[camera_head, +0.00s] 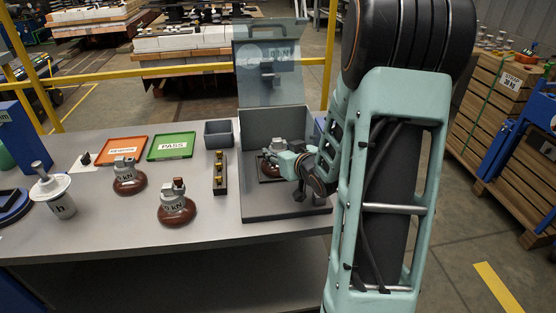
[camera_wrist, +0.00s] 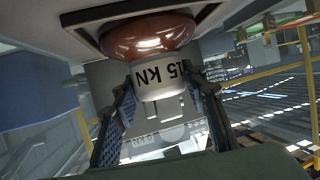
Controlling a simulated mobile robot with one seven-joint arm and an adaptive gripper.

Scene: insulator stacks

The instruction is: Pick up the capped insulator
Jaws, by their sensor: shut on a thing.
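A brown insulator (camera_head: 268,168) with a grey metal cap is in the open grey box on the right of the bench. My gripper (camera_head: 289,163) reaches into the box from the right and is shut on the cap. It also shows in the wrist view (camera_wrist: 162,92). Two similar brown insulators with grey caps, one nearer (camera_head: 177,210) and one farther back (camera_head: 129,181), stand upright on the bench, apart from my gripper.
The box's clear lid (camera_head: 270,75) stands open. Left of the box are a small grey bin (camera_head: 218,134), a dark block with yellow pieces (camera_head: 220,184), a green PASS tray (camera_head: 171,146) and an orange tray (camera_head: 122,150). A white vessel (camera_head: 56,195) stands at left. The bench front is clear.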

